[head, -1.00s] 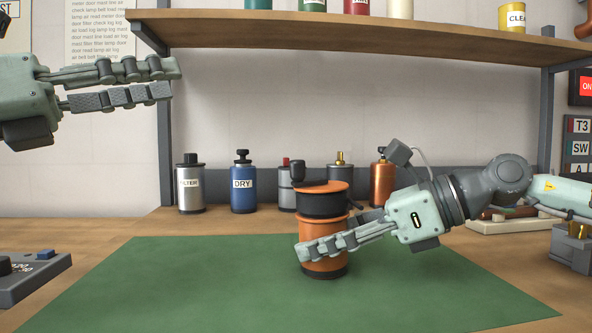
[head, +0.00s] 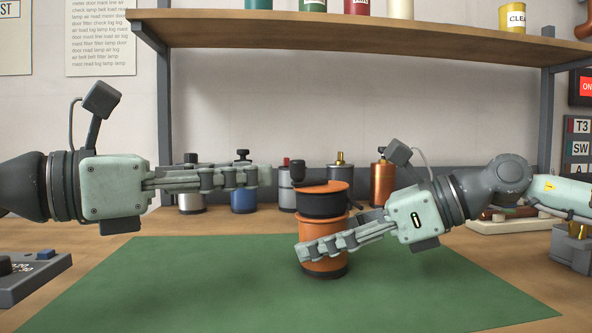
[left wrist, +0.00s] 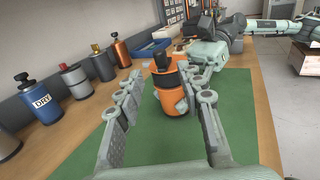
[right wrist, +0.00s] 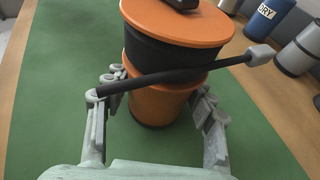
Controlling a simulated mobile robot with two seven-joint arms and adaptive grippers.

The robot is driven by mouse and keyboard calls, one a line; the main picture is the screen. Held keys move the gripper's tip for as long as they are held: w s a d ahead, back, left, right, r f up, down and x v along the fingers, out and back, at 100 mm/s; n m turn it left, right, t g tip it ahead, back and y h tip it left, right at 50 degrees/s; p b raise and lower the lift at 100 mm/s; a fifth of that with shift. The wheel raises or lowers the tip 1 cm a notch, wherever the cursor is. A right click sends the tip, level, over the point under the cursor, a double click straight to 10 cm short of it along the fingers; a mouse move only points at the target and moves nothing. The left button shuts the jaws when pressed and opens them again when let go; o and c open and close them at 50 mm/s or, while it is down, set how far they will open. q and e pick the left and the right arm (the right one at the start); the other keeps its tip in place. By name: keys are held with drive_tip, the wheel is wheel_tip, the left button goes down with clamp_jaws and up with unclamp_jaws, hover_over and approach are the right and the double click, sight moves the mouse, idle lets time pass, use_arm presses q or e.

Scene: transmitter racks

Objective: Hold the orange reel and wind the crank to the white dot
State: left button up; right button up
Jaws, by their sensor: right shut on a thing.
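The orange reel (head: 324,238), with a black wound middle, stands upright on the green mat (head: 200,270). Its crank has a black knob (head: 298,171) on the orange top, at the left side in the head view; the knob also shows in the left wrist view (left wrist: 161,56). I cannot make out the white dot. My right gripper (right wrist: 160,88) is shut on the reel's lower orange body, one finger on each side. My left gripper (head: 268,175) is open and empty, level, just left of the knob; in the left wrist view its fingers (left wrist: 165,85) are wide apart.
A dark rod (right wrist: 180,76) with a grey end crosses in front of the reel in the right wrist view. Several bottles (head: 243,200) stand behind the mat under a shelf (head: 350,32). A grey control box (head: 35,275) sits at left. The front mat is clear.

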sight(291, 171)
use_arm(q)
drive_tip(key=x, duration=0.8)
drive_tip(key=shift+d, duration=0.15)
drive_tip(key=shift+c, duration=0.2)
clamp_jaws()
